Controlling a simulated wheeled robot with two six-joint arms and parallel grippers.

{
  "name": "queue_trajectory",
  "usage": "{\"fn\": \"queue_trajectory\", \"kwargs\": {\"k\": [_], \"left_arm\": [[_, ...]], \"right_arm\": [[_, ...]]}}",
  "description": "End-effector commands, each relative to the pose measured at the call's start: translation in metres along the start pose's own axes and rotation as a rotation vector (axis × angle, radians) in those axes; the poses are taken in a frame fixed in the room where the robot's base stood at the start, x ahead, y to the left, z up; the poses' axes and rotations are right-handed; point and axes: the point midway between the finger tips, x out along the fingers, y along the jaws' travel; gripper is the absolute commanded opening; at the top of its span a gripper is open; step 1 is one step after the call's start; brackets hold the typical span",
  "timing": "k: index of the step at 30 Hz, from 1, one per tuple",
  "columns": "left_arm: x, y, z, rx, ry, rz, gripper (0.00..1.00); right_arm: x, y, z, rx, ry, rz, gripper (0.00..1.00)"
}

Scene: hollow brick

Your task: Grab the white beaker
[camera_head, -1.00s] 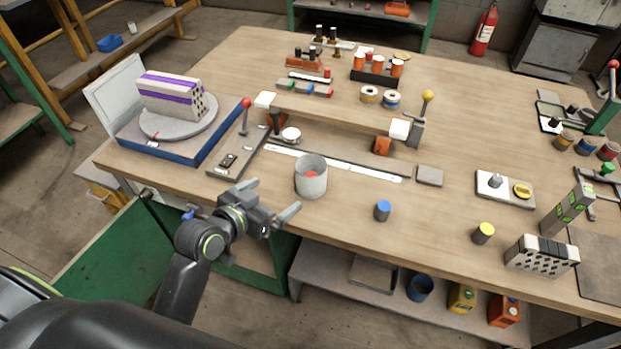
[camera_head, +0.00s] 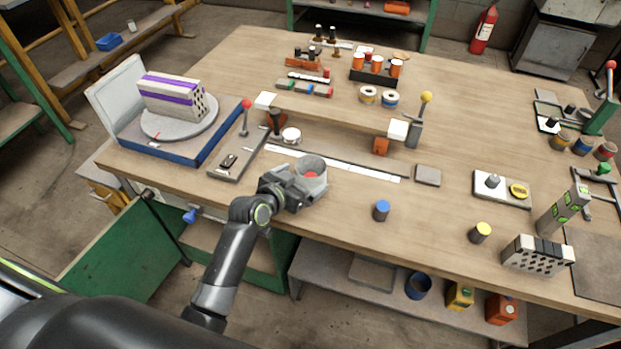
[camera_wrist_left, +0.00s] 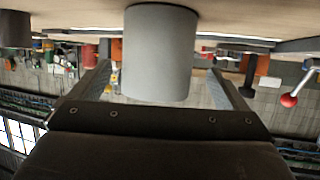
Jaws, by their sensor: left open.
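The white beaker (camera_head: 318,184) stands upright on the workbench near its front edge, with something red inside. My left gripper (camera_head: 300,183) is at the beaker's near left side and hides part of it in the head view. In the left wrist view, which is upside down, the pale beaker (camera_wrist_left: 160,55) stands between the two fingers of the open gripper (camera_wrist_left: 161,85). A gap shows on each side of the beaker there. My right gripper is not in view.
A blue-topped cylinder (camera_head: 381,211) stands right of the beaker. A long white-marked strip (camera_head: 340,165) lies behind it. A lever block with a red knob (camera_head: 246,104) is at the left. A brick on a turntable (camera_head: 172,97) stands far left.

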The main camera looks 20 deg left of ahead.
Motion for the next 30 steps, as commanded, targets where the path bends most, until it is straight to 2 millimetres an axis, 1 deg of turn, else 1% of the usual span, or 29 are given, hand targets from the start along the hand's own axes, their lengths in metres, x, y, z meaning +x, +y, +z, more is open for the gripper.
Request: {"fn": "queue_trajectory", "kwargs": {"k": [4,9,13,20,23,30], "left_arm": [[0.018,0.003,-0.002,-0.001,0.000,0.001,0.96],[0.035,0.003,-0.001,-0.001,0.000,0.001,0.96],[0.041,0.003,0.000,-0.001,-0.001,0.000,0.96],[0.041,0.003,0.000,-0.001,0.000,0.000,0.96],[0.041,0.003,0.000,-0.001,0.000,0.000,0.85],[0.041,0.003,0.000,-0.001,0.000,0.000,0.53]], "right_arm": [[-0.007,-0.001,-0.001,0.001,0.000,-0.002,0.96],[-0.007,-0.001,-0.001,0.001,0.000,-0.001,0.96],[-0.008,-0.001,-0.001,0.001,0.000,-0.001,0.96],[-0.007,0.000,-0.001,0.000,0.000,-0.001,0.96],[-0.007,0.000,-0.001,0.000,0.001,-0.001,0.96],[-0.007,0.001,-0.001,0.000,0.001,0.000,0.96]]}}
